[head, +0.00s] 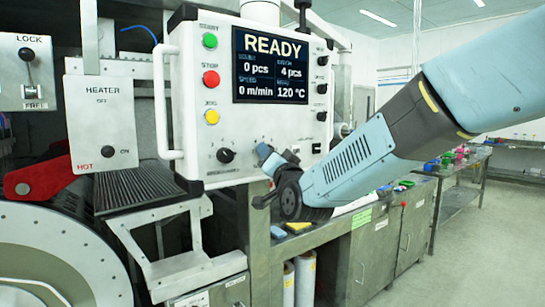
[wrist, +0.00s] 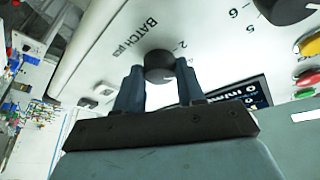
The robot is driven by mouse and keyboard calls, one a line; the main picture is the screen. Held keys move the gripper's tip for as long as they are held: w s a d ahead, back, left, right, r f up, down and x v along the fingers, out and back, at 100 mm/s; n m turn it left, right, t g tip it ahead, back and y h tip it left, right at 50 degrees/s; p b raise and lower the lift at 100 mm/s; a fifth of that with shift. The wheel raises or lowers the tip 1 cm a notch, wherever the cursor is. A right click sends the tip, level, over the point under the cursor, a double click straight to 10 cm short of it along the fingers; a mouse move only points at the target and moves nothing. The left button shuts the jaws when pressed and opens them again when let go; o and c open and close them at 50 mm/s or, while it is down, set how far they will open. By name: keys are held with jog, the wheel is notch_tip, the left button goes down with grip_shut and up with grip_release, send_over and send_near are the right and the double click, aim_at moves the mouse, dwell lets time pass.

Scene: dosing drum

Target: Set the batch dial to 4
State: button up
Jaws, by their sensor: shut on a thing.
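The batch dial (wrist: 159,66) is a round black knob on the white panel in the wrist view, beside the printed word BATCH and a numeral 2. My gripper (wrist: 160,78) is shut on it, one dark finger on each side. The dial's pointer is not clear there. In the head view my gripper (head: 277,160) is at the lower right of the control panel (head: 201,98) and hides the batch dial. The display (head: 270,66) reads READY, with 0 pcs at left and 4 pcs at right; the small labels are blurred.
Another black dial (head: 226,155) sits left of my gripper. Green, red (head: 211,79) and yellow buttons are above it. Several black switches (head: 321,88) line the panel's right side. White handles flank the panel. A heater box (head: 101,123) and roller machinery stand left.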

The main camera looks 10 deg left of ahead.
jog(key=o, duration=1)
jog(key=shift+o, duration=0.2)
jog(key=v, duration=1.3)
jog(key=shift+s+d+f, duration=0.2)
jog(key=shift+s, duration=0.05)
